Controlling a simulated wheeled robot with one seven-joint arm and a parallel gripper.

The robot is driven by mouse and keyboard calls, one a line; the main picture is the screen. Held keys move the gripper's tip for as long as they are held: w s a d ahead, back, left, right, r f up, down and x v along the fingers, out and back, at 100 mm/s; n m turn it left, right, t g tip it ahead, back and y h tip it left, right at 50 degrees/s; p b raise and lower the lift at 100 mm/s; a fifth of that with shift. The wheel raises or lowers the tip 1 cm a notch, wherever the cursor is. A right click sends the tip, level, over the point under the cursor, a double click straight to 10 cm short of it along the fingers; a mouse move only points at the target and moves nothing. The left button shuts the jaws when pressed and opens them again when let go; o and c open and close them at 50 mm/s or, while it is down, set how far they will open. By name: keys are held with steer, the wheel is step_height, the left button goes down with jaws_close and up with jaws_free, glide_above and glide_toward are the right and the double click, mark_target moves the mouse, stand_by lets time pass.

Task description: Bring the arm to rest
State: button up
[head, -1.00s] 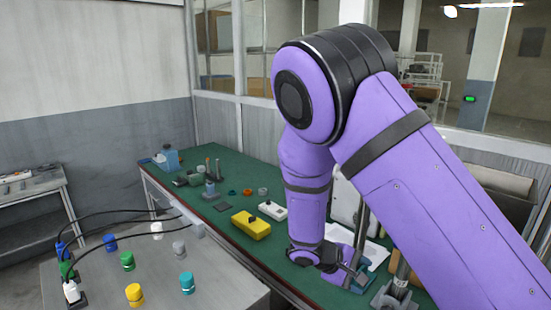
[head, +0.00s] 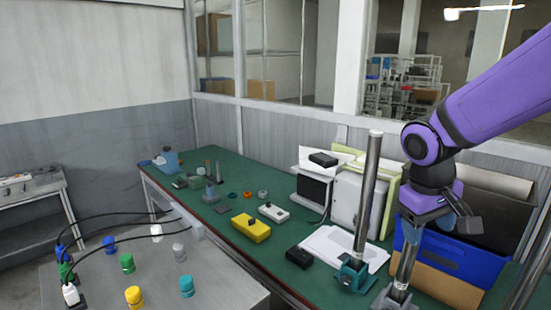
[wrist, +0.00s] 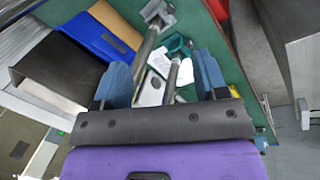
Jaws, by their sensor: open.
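My purple arm reaches in from the right edge in the head view, bent down at the wrist. My gripper (head: 445,222) is raised over the right end of the green bench, near a blue bin. In the wrist view my gripper (wrist: 162,78) has its two blue fingers wide apart. Nothing is held between them. Below the fingers the wrist view shows metal posts and the bench top.
A tall metal post (head: 369,195) in a green base and a shorter post (head: 404,268) stand near my gripper. The blue bin (head: 450,253) is close behind. A black block (head: 299,257), yellow box (head: 251,226) and white papers (head: 335,245) lie on the green bench (head: 222,235).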

steer(key=s+d+r+m+t+y, duration=0.1)
steer(key=s+r+t, duration=0.3)
steer(key=s+r, duration=0.6)
steer(key=shift+s+d+m+y, duration=0.4)
steer(key=shift+s+m+y, duration=0.3)
steer(key=shift+s, duration=1.3)
steer(key=shift+r, duration=0.1)
